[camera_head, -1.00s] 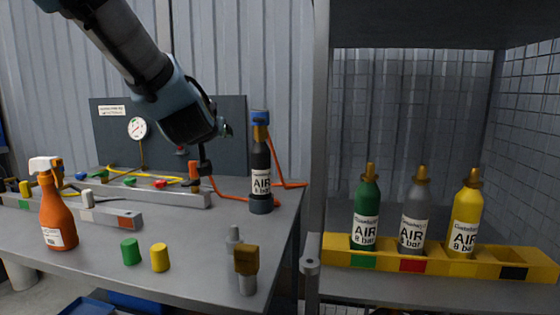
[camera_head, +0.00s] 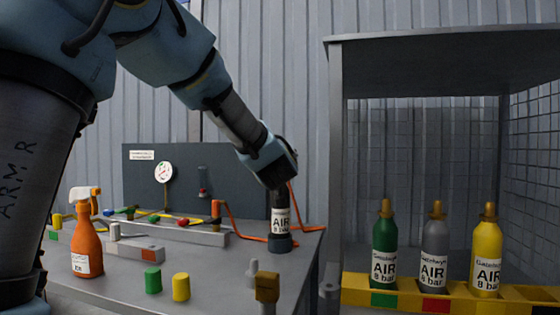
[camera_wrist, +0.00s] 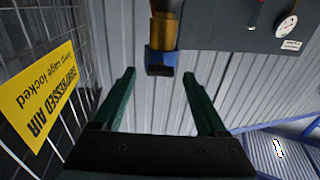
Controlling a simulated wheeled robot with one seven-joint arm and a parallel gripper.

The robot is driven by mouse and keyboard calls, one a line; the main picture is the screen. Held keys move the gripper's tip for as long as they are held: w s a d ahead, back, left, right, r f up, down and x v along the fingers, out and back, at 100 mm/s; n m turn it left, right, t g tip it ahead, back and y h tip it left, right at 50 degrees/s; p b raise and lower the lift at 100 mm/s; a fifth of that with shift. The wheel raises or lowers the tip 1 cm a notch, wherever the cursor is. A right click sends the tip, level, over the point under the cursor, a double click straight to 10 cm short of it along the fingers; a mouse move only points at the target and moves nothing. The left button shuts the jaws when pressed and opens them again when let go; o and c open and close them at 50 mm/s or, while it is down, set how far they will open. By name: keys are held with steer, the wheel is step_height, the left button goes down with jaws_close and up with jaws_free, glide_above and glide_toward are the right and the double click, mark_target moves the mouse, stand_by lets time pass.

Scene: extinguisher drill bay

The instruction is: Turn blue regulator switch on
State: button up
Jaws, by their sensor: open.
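A black air bottle (camera_head: 280,219) stands upright at the right end of the bench. My arm's end covers its top in the head view, hiding the blue regulator there. In the wrist view the blue regulator part (camera_wrist: 160,61) shows at top centre below a brass-coloured piece (camera_wrist: 163,30). My gripper (camera_wrist: 158,77) is open, with its two green fingers spread to either side of the blue part's line. The blue part lies just beyond the fingertips, with no contact visible. The fingers cannot be seen in the head view.
An orange spray bottle (camera_head: 86,245), a green cylinder (camera_head: 152,280) and a yellow cylinder (camera_head: 181,287) stand on the bench (camera_head: 225,268). An orange hose (camera_head: 304,205) runs beside the black bottle. A cage (camera_head: 335,180) with three more bottles is at right.

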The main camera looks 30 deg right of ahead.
steer(key=shift+x, duration=0.8)
steer(key=shift+c, duration=0.2)
jaws_close()
